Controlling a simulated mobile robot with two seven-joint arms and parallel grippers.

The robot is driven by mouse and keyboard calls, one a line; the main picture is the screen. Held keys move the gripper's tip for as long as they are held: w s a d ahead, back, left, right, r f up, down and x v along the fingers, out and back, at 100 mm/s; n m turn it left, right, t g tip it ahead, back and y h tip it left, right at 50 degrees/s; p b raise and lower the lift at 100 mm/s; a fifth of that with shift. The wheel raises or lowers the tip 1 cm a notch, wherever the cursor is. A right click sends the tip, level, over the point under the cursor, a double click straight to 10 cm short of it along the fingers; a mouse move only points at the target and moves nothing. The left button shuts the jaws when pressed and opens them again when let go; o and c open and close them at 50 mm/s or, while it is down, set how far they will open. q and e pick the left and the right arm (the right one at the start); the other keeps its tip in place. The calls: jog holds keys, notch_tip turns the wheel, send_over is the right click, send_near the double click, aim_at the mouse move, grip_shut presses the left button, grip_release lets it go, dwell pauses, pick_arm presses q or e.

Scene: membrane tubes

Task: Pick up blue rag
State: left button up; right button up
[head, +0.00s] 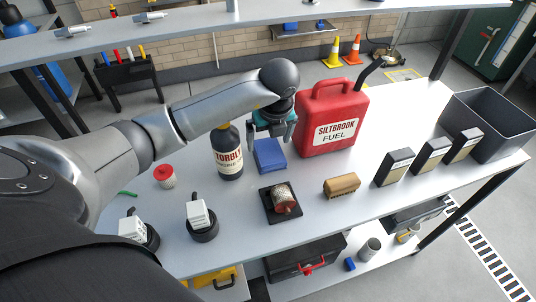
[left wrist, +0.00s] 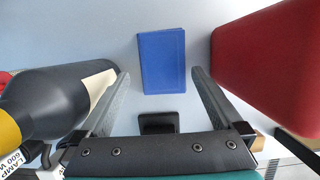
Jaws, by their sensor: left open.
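The blue rag (head: 269,156) lies flat on the grey table, between the dark bottle and the red fuel can. In the left wrist view the rag (left wrist: 162,60) is a folded blue rectangle beyond and between my fingertips. My left gripper (head: 272,133) is above the rag with its fingers pointing down. In the left wrist view its two fingers (left wrist: 160,76) are spread wide, with nothing between them. My right gripper is in neither view.
The dark bottle (head: 229,158) stands close on the left, and the red fuel can (head: 331,118) close on the right. A black tray (head: 269,209) with a small part is in front. Several boxes and a grey bin (head: 488,126) stand at the right.

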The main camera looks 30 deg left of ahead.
aim_at(268, 151)
pick_arm(q)
jog(key=b+x, duration=0.1)
jog(key=x, duration=0.4)
jog(key=shift+d+f, duration=0.15)
jog(key=shift+f, duration=0.05)
jog(key=shift+r, duration=0.1)
jog(key=c, duration=1.1)
